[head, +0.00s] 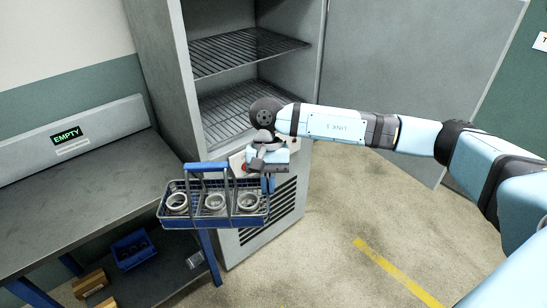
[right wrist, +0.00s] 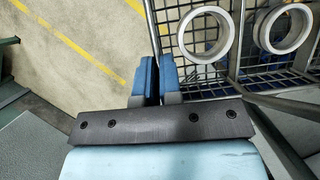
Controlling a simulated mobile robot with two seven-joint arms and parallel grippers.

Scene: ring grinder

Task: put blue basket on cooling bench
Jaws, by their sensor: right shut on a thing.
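The blue basket (head: 213,218) is a wire basket with a blue bar across its top and three metal rings in it. My right gripper (head: 267,182) is shut on the basket at its right end and holds it in the air, roughly level. In the right wrist view, the blue fingers (right wrist: 155,80) close on a thin metal rod, and the basket's wire mesh (right wrist: 213,72) shows to the right. The grey bench (head: 80,190), with a panel reading EMPTY at its back, is at left; the basket is near its right edge. My left gripper is out of view.
A grey cabinet (head: 165,60) with wire racks stands open behind the basket, its door (head: 415,70) swung right. A blue bin (head: 133,250) and cardboard boxes (head: 90,284) sit on the bench's lower shelf. The bench top looks clear.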

